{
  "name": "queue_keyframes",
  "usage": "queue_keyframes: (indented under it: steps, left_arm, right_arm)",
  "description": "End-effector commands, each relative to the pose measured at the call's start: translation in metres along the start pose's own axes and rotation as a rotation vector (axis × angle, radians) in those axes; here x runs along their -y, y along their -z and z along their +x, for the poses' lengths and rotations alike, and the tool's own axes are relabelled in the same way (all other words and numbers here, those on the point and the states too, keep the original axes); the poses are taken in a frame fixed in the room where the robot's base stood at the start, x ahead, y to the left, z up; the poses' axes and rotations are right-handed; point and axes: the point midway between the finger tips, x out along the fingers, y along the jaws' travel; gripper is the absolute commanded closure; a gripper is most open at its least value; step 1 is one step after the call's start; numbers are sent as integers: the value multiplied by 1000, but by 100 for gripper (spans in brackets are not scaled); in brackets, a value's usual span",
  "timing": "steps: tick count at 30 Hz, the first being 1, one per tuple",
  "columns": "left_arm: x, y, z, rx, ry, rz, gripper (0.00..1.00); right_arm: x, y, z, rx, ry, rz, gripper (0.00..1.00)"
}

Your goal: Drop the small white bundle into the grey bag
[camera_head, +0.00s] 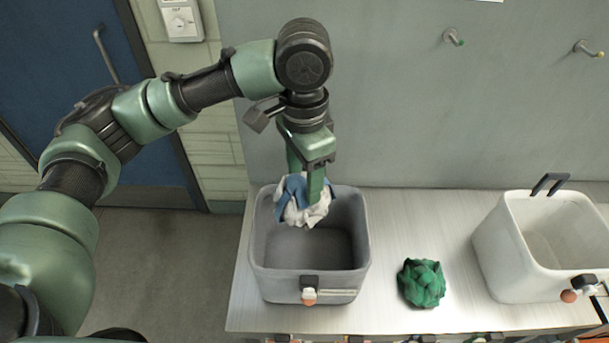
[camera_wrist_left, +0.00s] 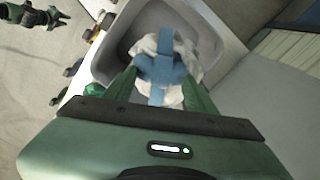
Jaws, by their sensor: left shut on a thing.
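The small white bundle (camera_head: 302,207), with a blue band around it, hangs over the back part of the grey bag (camera_head: 266,281). My left gripper (camera_head: 304,190) points down and is shut on the bundle, at the level of the bag's open mouth. In the left wrist view the bundle (camera_wrist_left: 161,65) sits between my two green fingers, with the grey bag's wall (camera_wrist_left: 104,62) around and beyond it. The inside of the grey bag that shows looks empty; its back part is hidden by the bundle and gripper.
A green bundle (camera_head: 421,283) lies on the light table (camera_head: 395,222), right of the grey bag. A white bag (camera_head: 506,262) with a black handle stands at the right end. Hooks (camera_head: 453,37) stick out from the wall behind. The table between the bags is mostly clear.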

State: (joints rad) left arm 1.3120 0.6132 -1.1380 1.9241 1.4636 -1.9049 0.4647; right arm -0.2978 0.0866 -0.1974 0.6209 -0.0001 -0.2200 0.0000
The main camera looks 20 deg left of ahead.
Motion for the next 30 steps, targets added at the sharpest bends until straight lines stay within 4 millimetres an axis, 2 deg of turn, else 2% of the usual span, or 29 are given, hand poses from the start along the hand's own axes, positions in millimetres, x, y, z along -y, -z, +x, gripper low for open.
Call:
queue_keyframes:
  steps: [2, 10, 11, 13, 14, 24, 30]
  left_arm:
    - [0, 0, 6, -2, 1, 0, 100]
    - [0, 0, 4, -2, 1, -1, 100]
    - [0, 0, 4, -2, 1, -1, 41]
    - [0, 0, 4, -2, 1, 0, 22]
    - [0, 0, 4, -1, 1, 0, 19]
    - [0, 0, 3, -1, 1, -1, 19]
    - [0, 1, -23, -6, 3, 0, 19]
  right_arm:
    - [2, -1, 8, 0, 2, -1, 71]
    - [9, 0, 7, -1, 10, 0, 71]
    - [9, 0, 7, -1, 11, 1, 71]
    - [11, 0, 7, -1, 12, 1, 71]
    - [11, 0, 7, -1, 13, 1, 71]
    - [11, -2, 8, 2, 13, 1, 71]
    - [8, -3, 16, 2, 9, 0, 71]
